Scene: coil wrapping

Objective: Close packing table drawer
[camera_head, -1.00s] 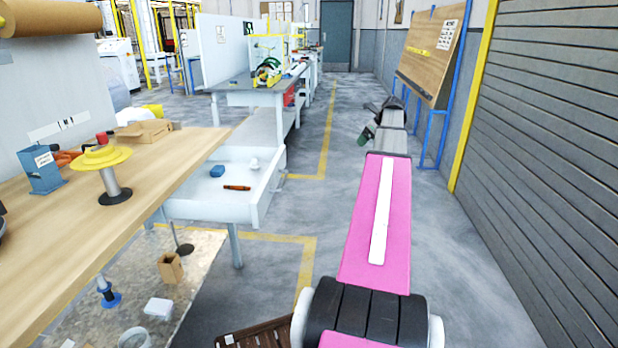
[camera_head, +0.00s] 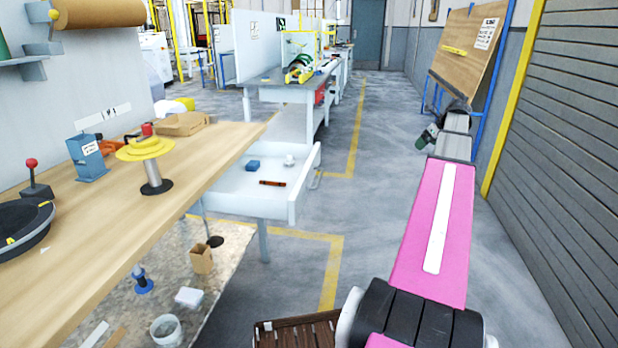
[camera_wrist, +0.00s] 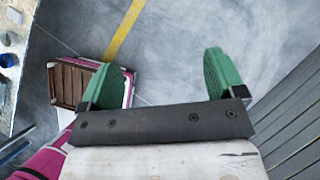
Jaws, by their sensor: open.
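The white packing table drawer (camera_head: 291,205) is pulled out from under the wooden-topped packing table (camera_head: 215,150) in the head view. The drawer is not clear in the wrist view.
A grey shutter wall (camera_head: 565,140) bounds the right. The aisle floor between is clear.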

